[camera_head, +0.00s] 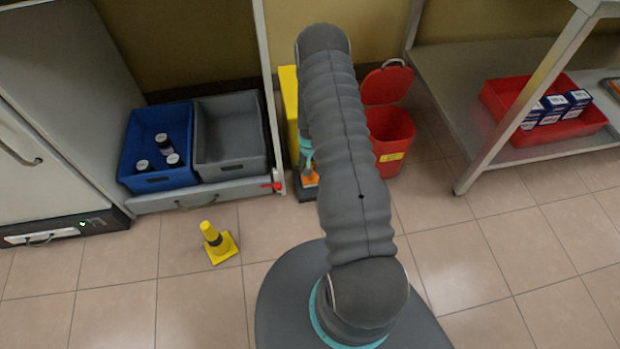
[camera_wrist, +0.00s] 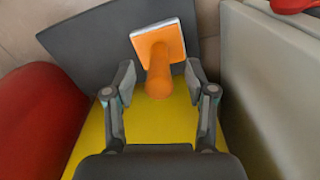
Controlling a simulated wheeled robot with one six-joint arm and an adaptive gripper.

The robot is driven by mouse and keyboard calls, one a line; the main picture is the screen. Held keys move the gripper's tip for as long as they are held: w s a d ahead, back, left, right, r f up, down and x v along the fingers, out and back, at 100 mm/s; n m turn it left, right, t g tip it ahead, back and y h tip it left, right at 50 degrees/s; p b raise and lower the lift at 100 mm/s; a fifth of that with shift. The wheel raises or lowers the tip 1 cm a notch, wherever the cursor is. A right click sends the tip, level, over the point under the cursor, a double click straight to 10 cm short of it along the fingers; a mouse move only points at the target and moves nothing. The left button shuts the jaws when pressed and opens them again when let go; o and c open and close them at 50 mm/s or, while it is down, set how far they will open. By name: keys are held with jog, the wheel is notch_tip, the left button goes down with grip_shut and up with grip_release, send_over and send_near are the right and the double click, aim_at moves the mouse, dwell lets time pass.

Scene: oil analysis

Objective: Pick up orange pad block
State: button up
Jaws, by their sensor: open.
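The orange pad block shows in the wrist view as a square pad (camera_wrist: 158,43) with a pale edge and a round orange handle (camera_wrist: 158,78). Its handle points toward my gripper (camera_wrist: 160,78), and the handle's near end lies between the two open fingers, with a gap visible on each side. In the head view a small orange part of the block (camera_head: 309,178) shows beside my arm, low by the yellow stand. My gripper is mostly hidden behind my arm in that view.
The yellow stand (camera_head: 290,105) has a dark plate (camera_wrist: 95,45) behind the block. A red bin (camera_head: 390,135) stands close on one side, and a grey cabinet (camera_wrist: 270,70) on the other. Blue (camera_head: 157,180) and grey (camera_head: 230,135) crates and a yellow cone (camera_head: 217,243) are to the left.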

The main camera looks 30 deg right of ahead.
jog(key=shift+w+f, duration=0.1)
jog(key=shift+f, duration=1.5)
grip_shut()
jog(key=shift+s+r, duration=0.2)
jog(key=shift+r, duration=0.35)
jog(key=r, duration=0.6)
jog(key=shift+s, duration=0.3)
jog(key=s+a, duration=0.2)
jog(key=s, duration=0.7)
jog(key=s+a+b, duration=0.1)
jog(key=s+a, duration=0.2)
jog(key=s, duration=0.6)
jog(key=shift+s+a, duration=0.15)
jog(key=shift+a, duration=0.05)
